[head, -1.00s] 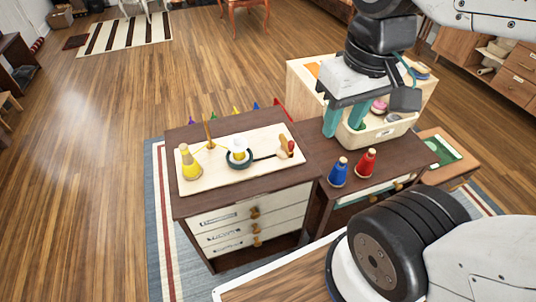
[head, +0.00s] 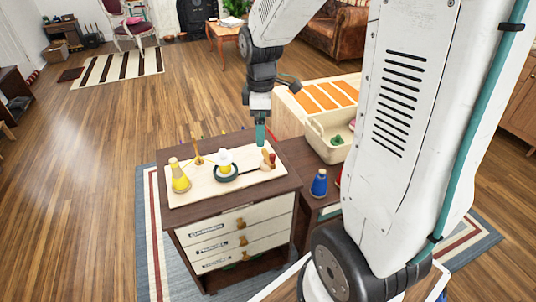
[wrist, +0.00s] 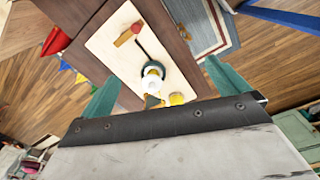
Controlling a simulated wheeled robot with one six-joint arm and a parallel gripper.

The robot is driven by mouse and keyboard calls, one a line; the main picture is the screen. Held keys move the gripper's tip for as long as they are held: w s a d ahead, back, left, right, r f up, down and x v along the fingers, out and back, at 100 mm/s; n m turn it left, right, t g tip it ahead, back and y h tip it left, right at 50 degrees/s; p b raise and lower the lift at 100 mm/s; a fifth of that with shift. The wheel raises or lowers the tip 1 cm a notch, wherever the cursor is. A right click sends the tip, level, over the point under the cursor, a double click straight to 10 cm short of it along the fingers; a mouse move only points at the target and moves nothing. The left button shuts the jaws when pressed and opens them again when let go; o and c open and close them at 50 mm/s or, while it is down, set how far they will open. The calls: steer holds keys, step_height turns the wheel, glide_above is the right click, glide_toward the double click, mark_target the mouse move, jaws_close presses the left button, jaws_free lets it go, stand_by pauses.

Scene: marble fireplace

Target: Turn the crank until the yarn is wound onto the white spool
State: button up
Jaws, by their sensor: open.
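A pale board (head: 250,182) lies on the dark dresser top. The white spool (head: 225,156) stands on a dark teal wheel near the middle. A yellow yarn cone (head: 180,177) stands at the left, with a thin wooden post beside it. How much yarn is on the spool is too small to tell. The wooden crank (head: 268,158), with a red knob, is at the right, joined by a dark belt. My gripper (head: 261,135) is open above the crank's far side. In the wrist view the crank (wrist: 128,35) and spool (wrist: 151,80) lie beyond the spread fingers.
A blue cone (head: 320,184) stands on the lower stand at the right, with a red cone mostly hidden by my arm. A cream bin (head: 322,146) stands behind. Coloured pennants (wrist: 62,50) edge the dresser's far side.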

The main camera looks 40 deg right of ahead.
mark_target(268, 156)
steer(key=w+d+f+n, duration=0.1)
steer(key=d+f, duration=0.1)
steer(key=f, duration=0.1)
steer(key=w+d+f+n, duration=0.1)
steer(key=w+d+f, duration=0.1)
steer(key=f, duration=0.2)
steer(key=w+d+f+n, duration=0.2)
steer(key=f, duration=0.1)
steer(key=shift+w+d+f, duration=0.1)
steer(key=shift+d+f, duration=0.1)
steer(key=shift+f, duration=0.05)
step_height(268, 156, down, 8)
steer(key=shift+r, duration=0.1)
steer(key=c, duration=0.8)
